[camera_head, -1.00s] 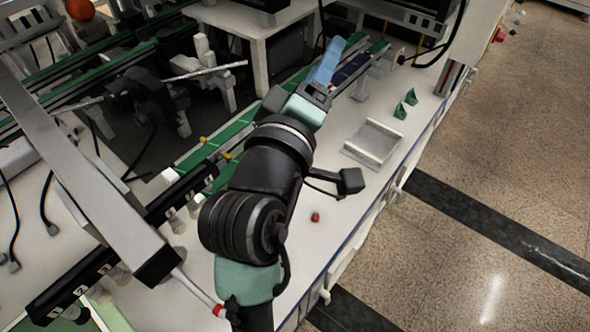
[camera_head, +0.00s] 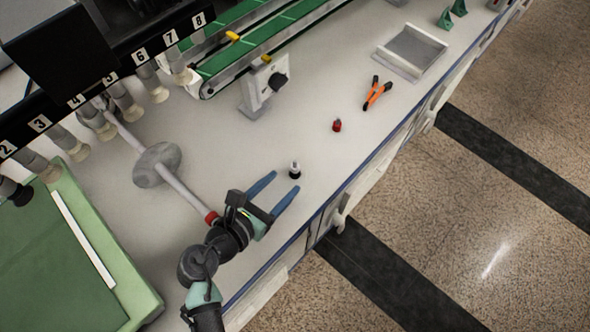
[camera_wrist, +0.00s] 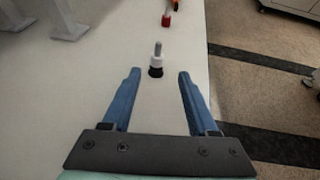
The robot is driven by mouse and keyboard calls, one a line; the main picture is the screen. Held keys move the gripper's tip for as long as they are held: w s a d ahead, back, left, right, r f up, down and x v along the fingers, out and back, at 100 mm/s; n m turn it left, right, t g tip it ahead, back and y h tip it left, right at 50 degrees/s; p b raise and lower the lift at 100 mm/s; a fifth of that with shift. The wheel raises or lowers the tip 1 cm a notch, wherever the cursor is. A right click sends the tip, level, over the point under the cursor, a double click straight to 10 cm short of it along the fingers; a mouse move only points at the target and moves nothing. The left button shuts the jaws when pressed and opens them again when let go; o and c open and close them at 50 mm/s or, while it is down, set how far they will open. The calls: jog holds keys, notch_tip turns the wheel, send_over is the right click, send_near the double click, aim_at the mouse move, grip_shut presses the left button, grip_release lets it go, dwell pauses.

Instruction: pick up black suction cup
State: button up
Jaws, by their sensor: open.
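The black suction cup (camera_head: 294,171) stands upright on the white table, with a pale fitting and grey stem on top. In the wrist view the suction cup (camera_wrist: 156,62) is just beyond the fingertips, about midway between them and touching neither. My gripper (camera_head: 284,187) has two blue fingers spread apart, empty, pointing at the cup. In the wrist view my gripper (camera_wrist: 158,74) also shows open, with clear table between its fingers.
A numbered rack (camera_head: 110,75) with several suction cups hangs at left above a green board (camera_head: 50,260). The table's front edge is close to the right.

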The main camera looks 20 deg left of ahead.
aim_at(292, 171)
jog(key=shift+a+b+x, duration=0.1)
jog(key=shift+b+x, duration=0.6)
jog(key=shift+x, duration=1.1)
jog(key=shift+a+b+x, duration=0.15)
jog(key=shift+b+x, duration=0.5)
jog(key=shift+x, duration=1.1)
grip_shut()
